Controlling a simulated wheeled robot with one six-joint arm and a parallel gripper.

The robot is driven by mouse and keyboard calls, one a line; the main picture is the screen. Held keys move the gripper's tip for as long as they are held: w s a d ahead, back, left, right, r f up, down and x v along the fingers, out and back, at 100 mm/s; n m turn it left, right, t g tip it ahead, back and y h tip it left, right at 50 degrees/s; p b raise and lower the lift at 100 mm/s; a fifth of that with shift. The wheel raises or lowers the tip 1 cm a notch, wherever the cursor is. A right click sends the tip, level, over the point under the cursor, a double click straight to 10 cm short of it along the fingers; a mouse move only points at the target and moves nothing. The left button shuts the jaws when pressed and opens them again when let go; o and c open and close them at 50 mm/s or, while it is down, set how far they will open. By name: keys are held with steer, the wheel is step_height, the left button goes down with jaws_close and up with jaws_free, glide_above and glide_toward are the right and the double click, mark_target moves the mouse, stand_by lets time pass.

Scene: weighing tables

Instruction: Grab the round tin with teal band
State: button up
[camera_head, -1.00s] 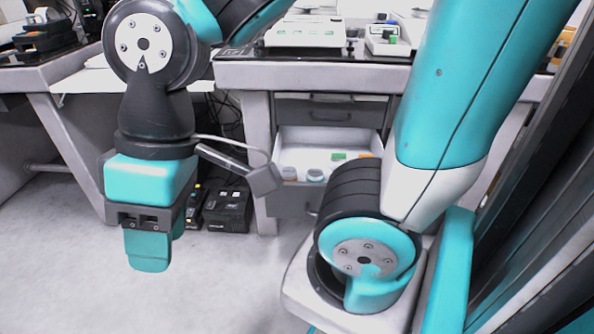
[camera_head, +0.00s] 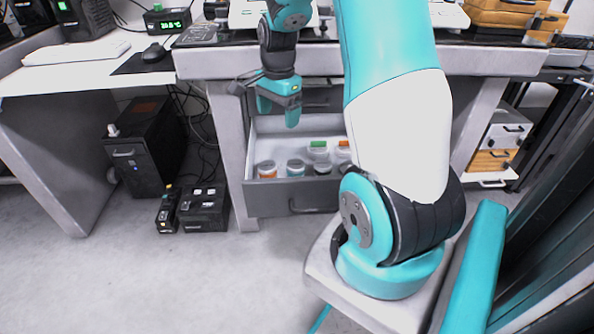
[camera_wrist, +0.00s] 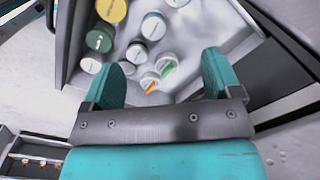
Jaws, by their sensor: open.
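The round tin with a teal band (camera_head: 296,168) stands in the open drawer, near its front wall, in the head view. A tin with an orange-brown band (camera_head: 266,170) stands to its left and another low tin (camera_head: 322,168) to its right. My gripper (camera_head: 278,108) is open and empty, above the left part of the drawer and higher than the tins. In the wrist view my open gripper (camera_wrist: 162,72) points into the drawer. Several tins and jars show beyond and between the fingers.
The drawer (camera_head: 305,187) hangs open below a table with devices on top. A green-topped container (camera_head: 318,149) and an orange-topped one (camera_head: 343,148) stand farther back in it.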

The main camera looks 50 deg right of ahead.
mark_target(296, 164)
steer(key=d+f+m+b, duration=0.1)
steer(key=f, duration=0.3)
steer(key=s+d+f+m+b, duration=0.1)
steer(key=d+f+b, duration=0.1)
steer(key=f, duration=0.3)
steer(key=d+f+b, duration=0.1)
steer(key=f+b, duration=0.1)
steer(key=f, duration=0.3)
steer(key=shift+s+d+m, duration=0.2)
steer(key=shift+d+m, duration=0.05)
steer(key=shift+m, duration=0.15)
steer(key=f+b, duration=0.1)
steer(key=f, duration=0.1)
steer(key=f+b, duration=0.2)
steer(key=f, duration=0.1)
steer(key=shift+s+a+f+b, duration=0.25)
steer(key=shift+s+f+b, duration=0.05)
steer(key=shift+b, duration=0.05)
steer(key=shift+r, duration=0.1)
steer(key=c, duration=1)
